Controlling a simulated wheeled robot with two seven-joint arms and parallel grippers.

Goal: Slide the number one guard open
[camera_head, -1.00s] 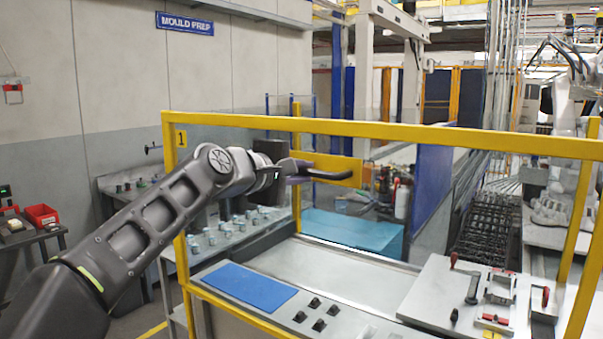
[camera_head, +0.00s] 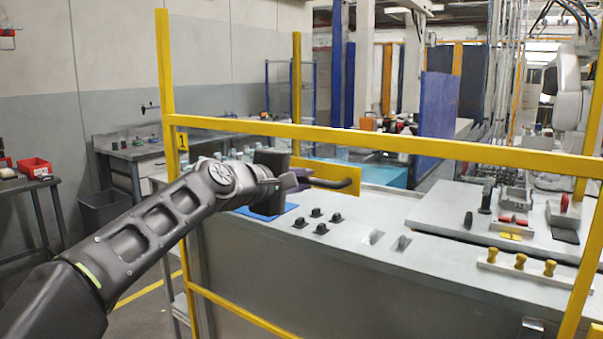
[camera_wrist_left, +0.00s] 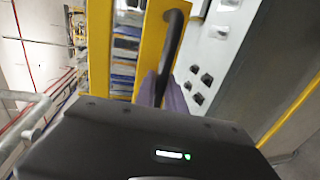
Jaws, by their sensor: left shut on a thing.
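The number one guard is a clear panel with a yellow top rail (camera_head: 390,142) and a small yellow label marked 1 (camera_head: 183,142). Its dark bar handle (camera_head: 345,184) stands out from a yellow plate (camera_head: 340,171). My left gripper (camera_head: 296,180) reaches in from the left and is shut on the handle's left part. In the left wrist view, the handle (camera_wrist_left: 174,40) runs down into my gripper's purple fingers (camera_wrist_left: 172,98); the fingertips are partly hidden by the gripper's body. My right gripper is not in view.
Behind the guard is a grey bench (camera_head: 350,220) with black knobs (camera_head: 320,228), a blue mat (camera_head: 283,211) and a fixture plate (camera_head: 445,210). A yellow post (camera_head: 164,60) rises at the left. A side bench (camera_head: 125,146) and a dark bin (camera_head: 103,212) stand farther left.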

